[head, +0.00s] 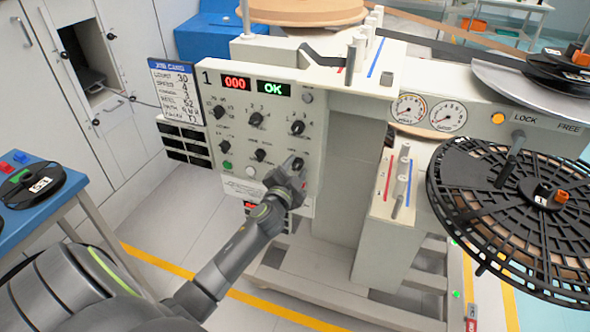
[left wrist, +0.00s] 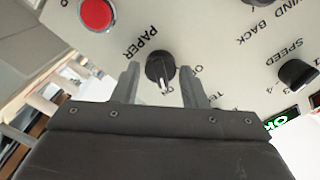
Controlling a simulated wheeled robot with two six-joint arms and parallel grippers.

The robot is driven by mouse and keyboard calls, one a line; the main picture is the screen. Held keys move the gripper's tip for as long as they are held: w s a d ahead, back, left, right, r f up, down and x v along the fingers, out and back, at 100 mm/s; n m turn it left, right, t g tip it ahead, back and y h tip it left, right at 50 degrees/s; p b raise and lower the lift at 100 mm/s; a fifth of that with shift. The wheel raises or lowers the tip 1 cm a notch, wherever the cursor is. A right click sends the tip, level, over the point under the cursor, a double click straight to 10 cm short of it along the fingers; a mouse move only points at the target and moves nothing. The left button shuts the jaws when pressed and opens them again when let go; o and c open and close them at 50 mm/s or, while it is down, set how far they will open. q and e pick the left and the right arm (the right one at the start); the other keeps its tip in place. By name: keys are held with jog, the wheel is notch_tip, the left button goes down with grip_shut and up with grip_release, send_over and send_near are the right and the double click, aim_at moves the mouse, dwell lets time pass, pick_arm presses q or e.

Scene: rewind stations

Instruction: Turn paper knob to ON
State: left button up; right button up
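The paper knob (left wrist: 160,68) is a round black knob with a white pointer, beside the word PAPER in the left wrist view. Its pointer aims toward the bottom of that picture; the position labels are partly hidden by a finger. My left gripper (left wrist: 160,85) is open, with one finger on each side of the knob and visible gaps between. In the head view my left gripper (head: 291,171) is at the lower right of the control panel (head: 236,130) and covers part of the knob area. My right gripper is not in view.
Other black knobs, including the speed knob (left wrist: 298,74), and a red button (left wrist: 97,14) are close by. The panel displays 000 (head: 237,82) and OK (head: 273,87). A job card (head: 177,90) hangs at its left. A large black reel (head: 520,215) stands at the right.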

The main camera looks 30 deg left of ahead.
pick_arm(q)
jog(key=shift+o, duration=1.1)
jog(key=shift+s, duration=0.1)
jog(key=v, duration=1.7)
jog(key=shift+d+b, duration=0.15)
jog(key=shift+b, duration=0.3)
